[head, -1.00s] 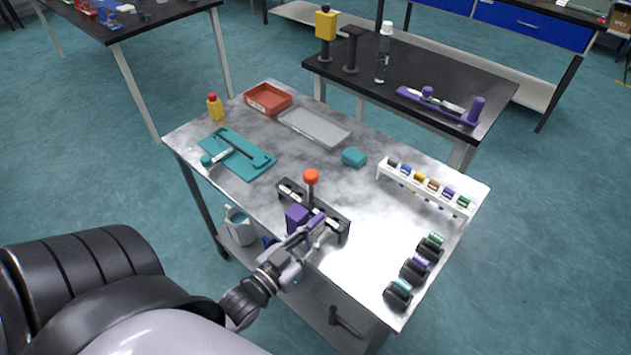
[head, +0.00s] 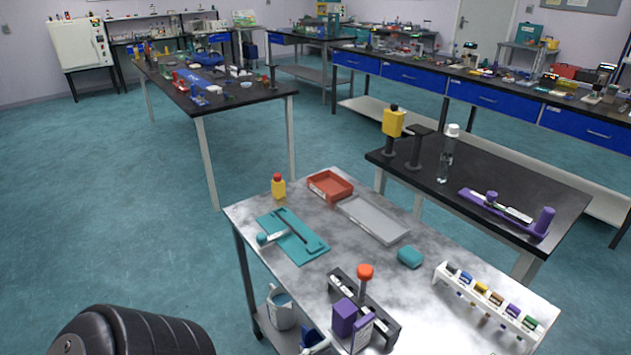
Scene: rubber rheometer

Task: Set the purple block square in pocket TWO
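A purple block (head: 345,317) stands upright at the front of a black fixture (head: 385,338) near the bottom edge of the head view. A second purple piece with pale edges (head: 361,334) is close on its right; I cannot tell whether the two are joined. The fixture has a post with an orange-red knob (head: 365,271). The pocket labels cannot be read, so I cannot tell which pocket the block is at or whether it is seated square. Neither gripper can be made out.
Bare tabletop lies between fixture and rack.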

